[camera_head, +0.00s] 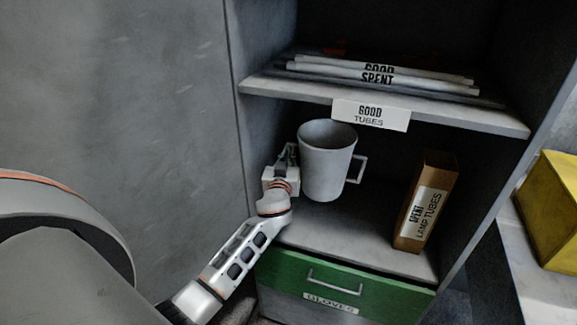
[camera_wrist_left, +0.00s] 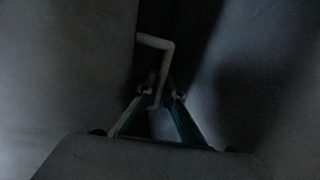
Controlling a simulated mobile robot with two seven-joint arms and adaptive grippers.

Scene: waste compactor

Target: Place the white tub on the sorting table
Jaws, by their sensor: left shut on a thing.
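The white tub (camera_head: 326,168) is upright and empty-looking in the lower opening of the grey cabinet, below the upper shelf. A square handle shows on its right side. My left gripper (camera_head: 288,157) is at its left side, shut on the opposite handle. In the left wrist view, that bent handle (camera_wrist_left: 154,41) runs down between the fingertips of my left gripper (camera_wrist_left: 161,97). I cannot tell whether the tub's base touches the lower shelf (camera_head: 370,229). I cannot identify the sorting table. My right gripper is not in view.
The upper shelf (camera_head: 450,116) holds flat tubes or boards and bears a GOOD TUBES sign (camera_head: 370,115). A brown SPENT LAMP TUBES box (camera_head: 426,205) stands right of the tub. Below is a green GLOVES drawer (camera_head: 385,294). A yellow bin (camera_head: 550,208) stands on a pale surface (camera_head: 522,255) at right.

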